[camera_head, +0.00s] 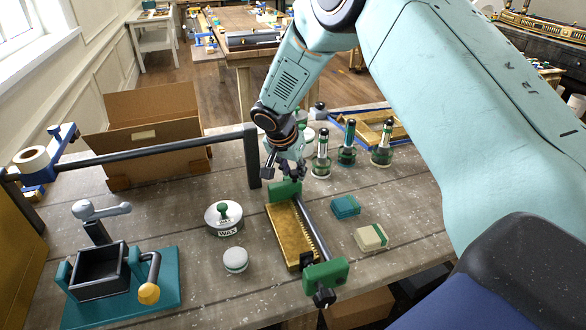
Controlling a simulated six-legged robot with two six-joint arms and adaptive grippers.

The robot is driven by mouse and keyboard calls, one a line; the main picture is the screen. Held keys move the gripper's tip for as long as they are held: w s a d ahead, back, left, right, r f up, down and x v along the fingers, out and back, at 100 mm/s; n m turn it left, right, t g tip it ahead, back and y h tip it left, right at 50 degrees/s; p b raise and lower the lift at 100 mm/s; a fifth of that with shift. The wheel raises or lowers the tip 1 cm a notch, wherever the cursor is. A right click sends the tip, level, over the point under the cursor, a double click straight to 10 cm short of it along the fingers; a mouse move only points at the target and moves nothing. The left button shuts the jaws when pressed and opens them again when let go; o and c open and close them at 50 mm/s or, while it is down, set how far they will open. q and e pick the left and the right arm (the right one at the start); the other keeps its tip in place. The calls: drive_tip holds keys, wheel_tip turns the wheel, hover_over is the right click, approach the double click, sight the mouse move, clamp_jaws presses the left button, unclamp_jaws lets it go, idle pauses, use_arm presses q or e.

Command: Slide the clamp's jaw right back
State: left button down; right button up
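A bar clamp with a notched bar (314,228) and green jaws lies on the bench in the middle of the view. Its far jaw (284,191) is at the back end and its near jaw (326,274), with a dark screw end, is at the front. A gilt block (291,234) lies beside the bar, between the jaws. My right gripper (285,172) points down just above and behind the far jaw. Its fingers are small and dark, and I cannot tell whether they touch the jaw or how far apart they are. My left gripper is not in view.
A wax tin (224,219) and a white round pot (235,260) stand left of the clamp. Two small blocks, teal (345,207) and cream (371,238), lie right. Several bottles (346,147) stand behind. A long dark bar (150,152) crosses before a cardboard box (150,140).

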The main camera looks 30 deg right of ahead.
clamp_jaws()
